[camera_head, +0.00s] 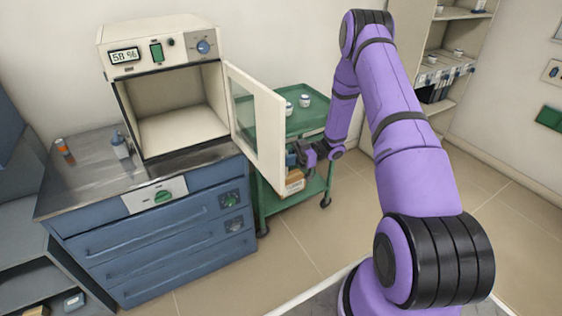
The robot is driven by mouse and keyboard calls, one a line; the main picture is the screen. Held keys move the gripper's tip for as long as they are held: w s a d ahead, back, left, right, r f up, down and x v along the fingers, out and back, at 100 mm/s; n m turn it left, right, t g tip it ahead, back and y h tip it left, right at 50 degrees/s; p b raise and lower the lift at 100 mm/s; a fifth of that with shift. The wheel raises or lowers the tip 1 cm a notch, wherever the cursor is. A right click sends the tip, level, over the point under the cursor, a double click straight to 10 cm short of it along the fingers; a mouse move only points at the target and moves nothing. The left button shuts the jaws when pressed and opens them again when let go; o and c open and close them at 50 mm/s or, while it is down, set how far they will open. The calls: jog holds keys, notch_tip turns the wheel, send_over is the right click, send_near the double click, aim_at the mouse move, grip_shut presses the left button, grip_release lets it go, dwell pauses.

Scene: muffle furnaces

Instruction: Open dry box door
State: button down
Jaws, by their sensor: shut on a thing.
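The dry box (170,85) is a cream cabinet on the metal counter, with a display reading 58 % on its top panel. Its door (257,122), a cream frame with a glass pane, is hinged on the right and stands wide open. The inside looks empty. My gripper (298,158) is at the outer edge of the door, low down, and shut on it. The fingertips and the handle are partly hidden and too small to make out clearly.
A green cart (306,117) with small white jars stands behind the door. Blue drawers (175,250) are under the counter (75,180). A small bottle (120,145) and an orange-and-grey cylinder (64,148) stand left of the box. Shelves (455,60) are at the back right. The floor at right is clear.

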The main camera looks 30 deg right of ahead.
jog(key=shift+d, duration=0.4)
jog(key=shift+f, duration=0.1)
jog(key=c, duration=1.1)
grip_release()
jog(key=d, duration=0.3)
jog(key=s+d, duration=0.1)
jog(key=d, duration=0.6)
jog(key=shift+s+d, duration=0.35)
